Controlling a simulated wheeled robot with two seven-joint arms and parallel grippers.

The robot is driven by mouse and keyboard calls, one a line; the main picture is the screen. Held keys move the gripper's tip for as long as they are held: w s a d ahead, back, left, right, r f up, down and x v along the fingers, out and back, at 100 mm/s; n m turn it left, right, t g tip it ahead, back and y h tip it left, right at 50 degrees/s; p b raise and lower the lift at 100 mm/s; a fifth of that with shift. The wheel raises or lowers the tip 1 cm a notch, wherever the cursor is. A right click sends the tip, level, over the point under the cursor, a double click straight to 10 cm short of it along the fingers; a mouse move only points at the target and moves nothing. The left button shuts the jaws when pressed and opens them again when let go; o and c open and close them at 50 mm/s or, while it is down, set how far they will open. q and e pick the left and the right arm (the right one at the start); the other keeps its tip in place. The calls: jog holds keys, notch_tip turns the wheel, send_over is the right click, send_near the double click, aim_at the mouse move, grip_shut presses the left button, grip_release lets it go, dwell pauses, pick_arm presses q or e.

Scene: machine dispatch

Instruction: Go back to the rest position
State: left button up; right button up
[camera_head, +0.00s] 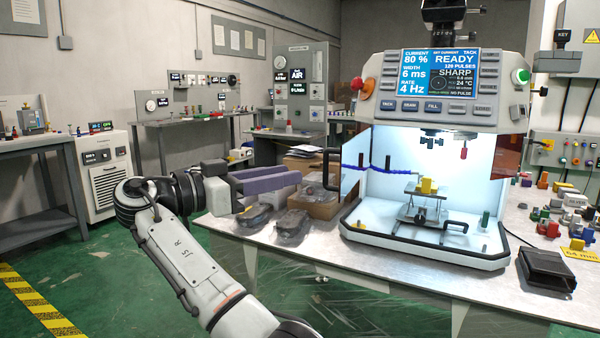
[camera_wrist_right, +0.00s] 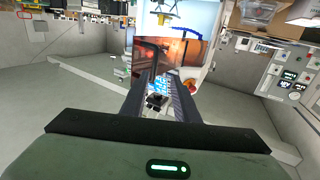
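My right gripper (camera_head: 294,174) is at the left of the machine in the head view, at the end of my bent right arm. It is raised and points right, toward the machine. Its two fingers are apart with nothing between them; the wrist view also shows the open gap between the fingers (camera_wrist_right: 158,82). My left gripper is not in view. The white machine (camera_head: 377,111) stands on the workbench (camera_head: 330,262) with its screen (camera_head: 441,73) lit and reading READY. In its bright chamber a yellow block (camera_head: 428,187) sits on a small stand.
Dark plastic-wrapped packages (camera_head: 291,225) and a cardboard box (camera_head: 318,205) lie on the bench near my right gripper. A black tray (camera_head: 546,268) and several coloured blocks are at the right. The green floor (camera_head: 105,265) at left is clear.

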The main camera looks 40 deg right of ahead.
jog(key=shift+a, duration=0.7)
